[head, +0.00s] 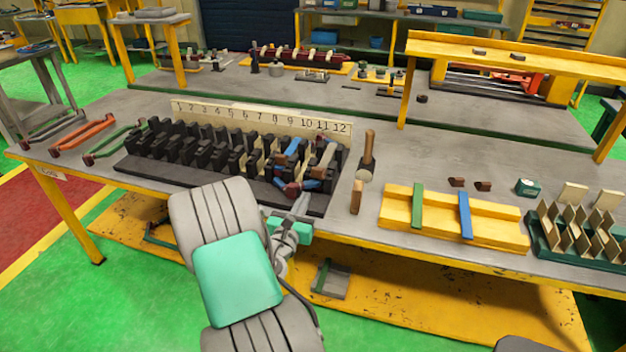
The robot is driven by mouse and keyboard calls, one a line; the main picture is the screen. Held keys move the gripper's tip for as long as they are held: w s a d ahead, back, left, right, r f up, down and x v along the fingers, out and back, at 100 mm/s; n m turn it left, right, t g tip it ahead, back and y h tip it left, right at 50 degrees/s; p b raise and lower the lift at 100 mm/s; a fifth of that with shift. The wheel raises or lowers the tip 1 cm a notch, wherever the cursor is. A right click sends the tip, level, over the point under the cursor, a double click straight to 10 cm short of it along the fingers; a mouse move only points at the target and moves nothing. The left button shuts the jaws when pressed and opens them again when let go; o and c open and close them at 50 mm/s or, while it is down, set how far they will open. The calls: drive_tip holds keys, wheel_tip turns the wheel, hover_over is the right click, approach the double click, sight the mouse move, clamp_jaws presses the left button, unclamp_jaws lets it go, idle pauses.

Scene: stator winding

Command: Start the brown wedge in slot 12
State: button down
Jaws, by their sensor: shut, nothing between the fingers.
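The slotted stator block (160,172) stands on the bench, with a pale board behind it numbered 1 to 12. A brown piece (325,160) rests at its right end near slots 11 and 12; I cannot tell whether it is the wedge or whether it sits in slot 12. A blue coil with dark red ends (292,148) lies over the right-hand slots. My gripper (302,204) is shut and empty at the block's front right, close to the coil's lower end. Contact is too small to tell. Two small brown pieces (457,182) lie on the bench to the right.
Further right are a yellow tray (490,228) with green and blue strips and a dark green rack (572,255). Orange and green coils (90,135) lie at the left.

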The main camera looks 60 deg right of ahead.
sight(316, 174)
drive_tip(key=d, duration=0.3)
drive_tip(key=w+d+p, duration=0.1)
drive_tip(key=d, duration=0.2)
drive_tip(key=d+p, duration=0.1)
drive_tip(key=d, duration=0.2)
drive_tip(key=shift+w, duration=0.25)
drive_tip(key=shift+w, duration=0.1)
